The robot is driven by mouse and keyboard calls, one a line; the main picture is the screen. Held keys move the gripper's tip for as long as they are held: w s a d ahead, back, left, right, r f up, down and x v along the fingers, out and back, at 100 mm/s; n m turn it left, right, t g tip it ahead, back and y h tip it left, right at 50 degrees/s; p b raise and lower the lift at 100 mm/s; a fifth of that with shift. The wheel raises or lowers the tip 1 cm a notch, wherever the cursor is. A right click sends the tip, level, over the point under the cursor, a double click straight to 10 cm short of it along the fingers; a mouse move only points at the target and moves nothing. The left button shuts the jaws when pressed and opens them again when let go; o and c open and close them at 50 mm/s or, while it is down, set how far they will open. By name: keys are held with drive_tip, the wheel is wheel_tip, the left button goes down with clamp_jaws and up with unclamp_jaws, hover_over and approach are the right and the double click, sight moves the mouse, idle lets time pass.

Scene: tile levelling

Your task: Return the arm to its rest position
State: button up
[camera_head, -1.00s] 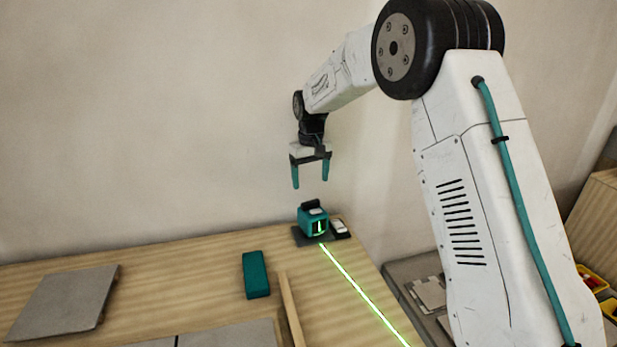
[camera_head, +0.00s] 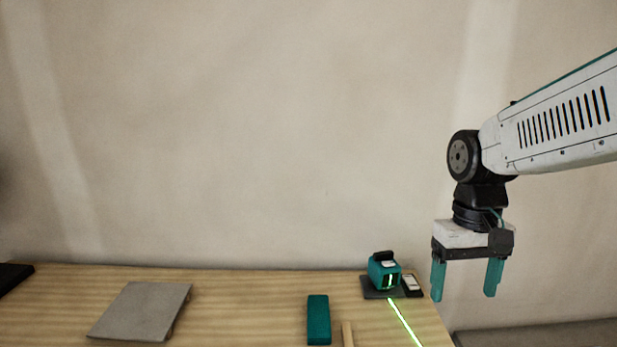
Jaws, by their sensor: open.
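My gripper (camera_head: 465,281) hangs at the right of the head view, its two teal fingers pointing down and spread apart. Nothing is between them. It shows just to the right of the teal laser level (camera_head: 381,272) and does not appear to touch it. My arm reaches in from the right edge, with its white link sloping down to the wrist. The laser level sits on a dark plate at the back right of the wooden bench and throws a bright green line (camera_head: 404,322) toward the front.
The wooden bench (camera_head: 240,300) runs along the wall. A grey tile (camera_head: 141,311) lies tilted at the left, and a teal block (camera_head: 318,319) lies near the middle. A wooden strip (camera_head: 347,335) is beside it. A dark object (camera_head: 12,277) lies at the far left.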

drive_tip(key=s+d+r+t, duration=0.1)
drive_tip(key=s+r+t, duration=0.1)
drive_tip(key=s, duration=1.3)
drive_tip(key=shift+d+m+t, duration=0.2)
drive_tip(key=shift+m+t, duration=0.1)
drive_tip(key=shift+t, duration=0.2)
idle(0.6)
